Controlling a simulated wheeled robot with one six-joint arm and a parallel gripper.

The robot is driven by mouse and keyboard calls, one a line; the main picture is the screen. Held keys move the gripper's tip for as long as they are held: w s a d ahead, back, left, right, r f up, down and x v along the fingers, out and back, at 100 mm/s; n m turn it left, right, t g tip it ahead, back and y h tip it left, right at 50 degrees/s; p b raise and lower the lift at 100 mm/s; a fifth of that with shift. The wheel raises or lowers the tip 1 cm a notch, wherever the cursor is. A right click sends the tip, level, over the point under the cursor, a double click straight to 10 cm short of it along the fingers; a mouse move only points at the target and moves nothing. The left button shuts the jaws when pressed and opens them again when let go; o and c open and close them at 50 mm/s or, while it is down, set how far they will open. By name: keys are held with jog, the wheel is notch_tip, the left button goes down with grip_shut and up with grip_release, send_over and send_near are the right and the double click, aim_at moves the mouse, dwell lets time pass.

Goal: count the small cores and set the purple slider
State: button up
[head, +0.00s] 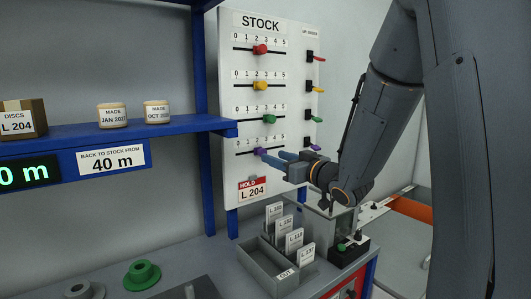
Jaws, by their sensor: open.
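The purple slider (258,152) sits on the lowest track of the white STOCK board (228,80), close to the 2 mark of its 0-to-5 scale. My gripper (272,158) is open, with its blue fingers pointing left at the purple slider. The fingertips are at or very near the knob; I cannot tell whether they touch it. A green core (142,275) and a grey core (83,291) are on the bench at lower left. The grey one is cut by the frame edge. I cannot tell which cores count as small.
Red (260,49), yellow (260,86) and green (269,119) sliders sit above the purple one. A red HOLD L 204 tag (252,189) is below. A grey tray (273,267) of upright cards stands under my arm. A blue shelf (180,127) is at left.

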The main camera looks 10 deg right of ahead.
aim_at(261, 152)
jog(key=shift+p+x, duration=0.6)
jog(key=shift+x, duration=2.2)
jog(key=shift+d, duration=0.15)
grip_shut()
